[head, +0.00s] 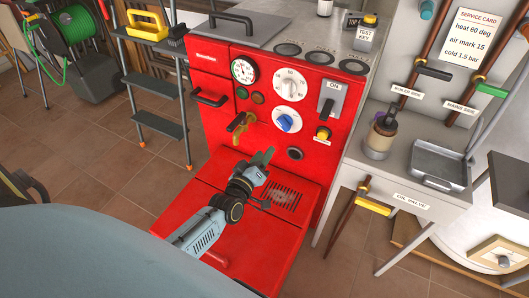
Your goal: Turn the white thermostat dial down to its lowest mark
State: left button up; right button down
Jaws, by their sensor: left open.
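The white thermostat dial (290,85) is on the front of the red boiler (222,85), right of a round pressure gauge. It has a number scale around it, too small to read surely. My left gripper (265,157) is open and empty. It is in front of the boiler's lower part, below the dial and clearly apart from it. My right gripper is out of view.
A blue knob (288,121) sits just below the dial. A grey ON lever (328,96) is to its right, with a yellow-capped knob (322,134) beneath. A brass valve handle (238,122) is at left. A grey side table (400,160) stands right.

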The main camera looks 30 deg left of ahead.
aim_at(289, 87)
jog(key=u, duration=0.1)
jog(key=k, duration=1)
jog(key=z, duration=0.1)
